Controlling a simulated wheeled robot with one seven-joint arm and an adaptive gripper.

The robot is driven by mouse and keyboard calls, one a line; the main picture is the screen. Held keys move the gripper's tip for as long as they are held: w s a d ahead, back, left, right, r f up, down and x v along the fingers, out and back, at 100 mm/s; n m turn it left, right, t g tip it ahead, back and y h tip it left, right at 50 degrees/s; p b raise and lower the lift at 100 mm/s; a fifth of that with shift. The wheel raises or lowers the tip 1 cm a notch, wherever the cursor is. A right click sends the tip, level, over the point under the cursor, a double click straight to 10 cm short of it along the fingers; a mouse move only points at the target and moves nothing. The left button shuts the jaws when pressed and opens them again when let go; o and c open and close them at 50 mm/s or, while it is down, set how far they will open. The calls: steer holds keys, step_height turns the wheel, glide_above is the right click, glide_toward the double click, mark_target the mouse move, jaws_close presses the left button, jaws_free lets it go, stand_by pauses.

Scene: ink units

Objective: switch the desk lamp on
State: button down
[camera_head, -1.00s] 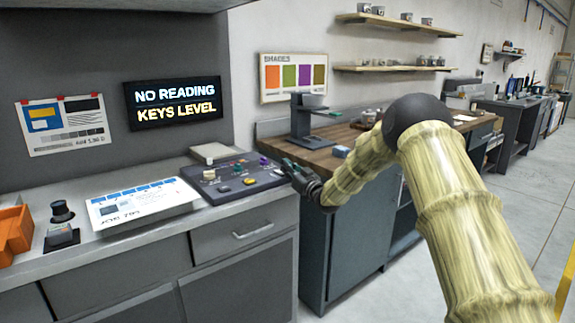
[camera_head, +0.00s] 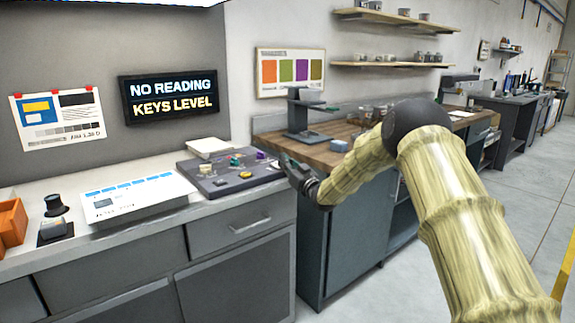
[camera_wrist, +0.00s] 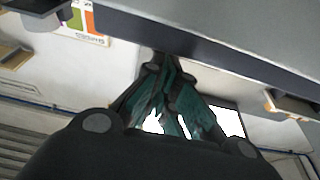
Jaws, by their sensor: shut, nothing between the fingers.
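No thing is plainly a desk lamp. A dark upright stand with a flat horizontal arm (camera_head: 298,116) is on the wooden bench in the head view; I cannot tell whether it is the lamp or is lit. My gripper (camera_head: 286,163) is at the right end of a dark control panel (camera_head: 208,188) with several coloured knobs and keys. The stand is behind it, apart from it. In the wrist view, my gripper (camera_wrist: 156,64) has its fingers together with nothing between them, close under a dark slab edge (camera_wrist: 215,45). I cannot tell whether they touch.
A black sign (camera_head: 168,97) reads NO READING, KEYS LEVEL. The grey counter (camera_head: 85,238) holds a paper sheet (camera_head: 137,197), an orange bin (camera_head: 12,222) and a small black-knobbed device (camera_head: 56,220). The floor at right is clear.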

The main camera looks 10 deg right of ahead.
steer(key=r, duration=0.2)
steer(key=s+r+p, duration=0.1)
steer(key=shift+d, duration=0.35)
steer(key=f+v, duration=0.1)
steer(key=v, duration=0.8)
steer(key=shift+f, duration=0.2)
steer(key=shift+w, duration=0.15)
